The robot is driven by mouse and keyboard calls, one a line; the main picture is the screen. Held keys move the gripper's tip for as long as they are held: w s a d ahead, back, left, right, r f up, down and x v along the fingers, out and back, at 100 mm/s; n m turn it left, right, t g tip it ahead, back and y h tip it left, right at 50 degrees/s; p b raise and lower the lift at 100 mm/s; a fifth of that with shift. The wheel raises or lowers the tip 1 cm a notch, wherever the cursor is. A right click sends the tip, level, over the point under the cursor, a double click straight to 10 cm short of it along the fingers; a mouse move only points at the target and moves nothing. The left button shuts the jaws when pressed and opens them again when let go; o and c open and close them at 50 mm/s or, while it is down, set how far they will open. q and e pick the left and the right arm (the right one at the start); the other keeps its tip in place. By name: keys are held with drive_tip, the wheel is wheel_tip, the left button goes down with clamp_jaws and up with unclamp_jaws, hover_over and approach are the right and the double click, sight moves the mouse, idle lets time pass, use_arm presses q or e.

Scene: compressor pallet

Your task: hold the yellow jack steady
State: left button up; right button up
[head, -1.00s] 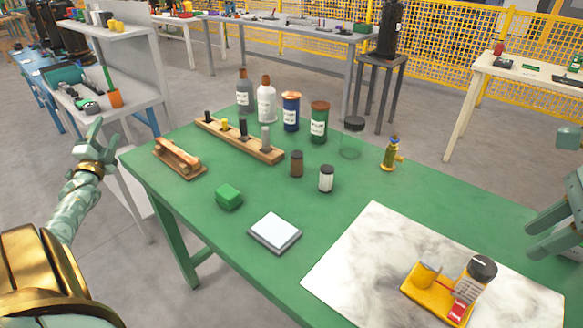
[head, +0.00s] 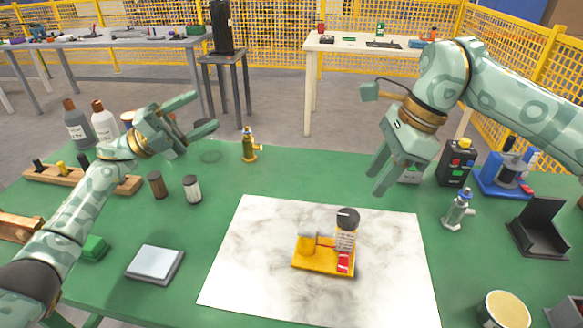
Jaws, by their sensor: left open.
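A small yellow jack-like piece (head: 250,147) with a blue top and side stub stands upright near the table's far edge. A yellow-based unit (head: 312,262) with a dark-capped cylinder and red part sits on the marbled sheet (head: 245,270). I cannot tell for certain which of these is the yellow jack. My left gripper (head: 206,112) is open and empty in the air, left of the small yellow piece and apart from it. My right gripper (head: 377,187) has its fingers parted, empty, pointing down above the sheet's far right part. It touches neither yellow thing.
A similar grey piece (head: 457,213) stands at right, near a black bracket (head: 540,228), a button box (head: 456,162) and a blue-based device (head: 502,177). A round tub (head: 502,311) is at front right. Two small jars (head: 192,190) and bottles (head: 77,124) are at left.

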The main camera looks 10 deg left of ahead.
use_arm(q)
drive_tip(key=s+d+r+m+g+y, duration=0.2)
drive_tip(key=d+m+g, duration=0.2)
drive_tip(key=d+g, duration=0.65)
drive_tip(key=t+y, duration=0.3)
drive_tip(key=y, duration=1.6)
hover_over(308, 227)
wheel_tip(308, 227, down, 6)
drive_tip(key=shift+n+g, duration=0.25)
drive_tip(key=shift+n, duration=0.05)
wheel_tip(308, 227, down, 16)
drive_tip(key=shift+r, duration=0.1)
